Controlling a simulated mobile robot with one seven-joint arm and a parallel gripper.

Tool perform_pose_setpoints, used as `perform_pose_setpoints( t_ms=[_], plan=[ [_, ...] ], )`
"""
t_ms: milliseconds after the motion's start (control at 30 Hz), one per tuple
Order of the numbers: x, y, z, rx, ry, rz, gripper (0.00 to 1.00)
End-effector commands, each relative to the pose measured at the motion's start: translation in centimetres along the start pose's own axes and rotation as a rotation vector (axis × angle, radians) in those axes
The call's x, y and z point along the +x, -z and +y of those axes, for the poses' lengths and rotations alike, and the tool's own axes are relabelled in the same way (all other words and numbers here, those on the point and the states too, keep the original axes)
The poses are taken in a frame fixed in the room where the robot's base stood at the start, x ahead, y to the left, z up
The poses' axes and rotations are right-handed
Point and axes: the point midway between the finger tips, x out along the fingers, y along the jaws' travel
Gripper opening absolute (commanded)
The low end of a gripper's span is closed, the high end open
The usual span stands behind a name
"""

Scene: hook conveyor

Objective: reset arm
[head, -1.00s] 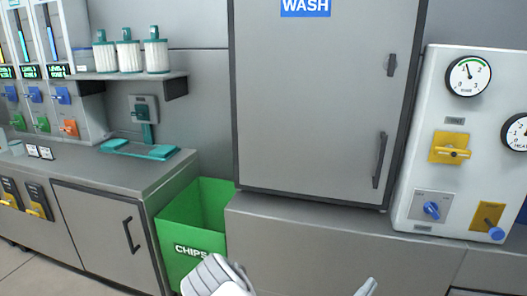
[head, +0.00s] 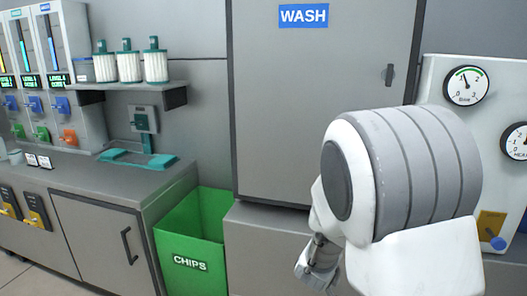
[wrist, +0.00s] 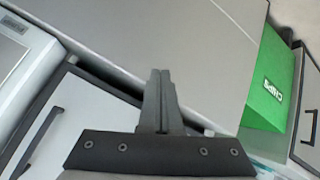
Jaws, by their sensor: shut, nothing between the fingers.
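My gripper (wrist: 157,98) shows in the wrist view with its two dark fingers together and nothing between them. It is in front of a grey cabinet surface and apart from the green bin. In the head view my white and grey arm stands large at the right, in front of the wash cabinet (head: 300,100) and part of the gauge panel. The gripper fingers cannot be made out in the head view.
A green bin marked CHIPS (head: 190,262) stands on the floor between the counter (head: 95,185) and the wash cabinet's base; it also shows in the wrist view (wrist: 268,85). A shelf (head: 135,90) holds three white canisters. The gauge panel (head: 440,75) is at the right.

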Motion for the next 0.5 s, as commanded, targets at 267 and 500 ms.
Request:
perform_pose_setpoints(
  t_ms=[267, 500],
  plan=[
    [-8.8, 3.2, -0.9, 0.153, 0.272, 0.023, 0.00],
    [-17.0, 2.5, -0.4, 0.202, 0.410, -0.019, 0.00]
  ],
)
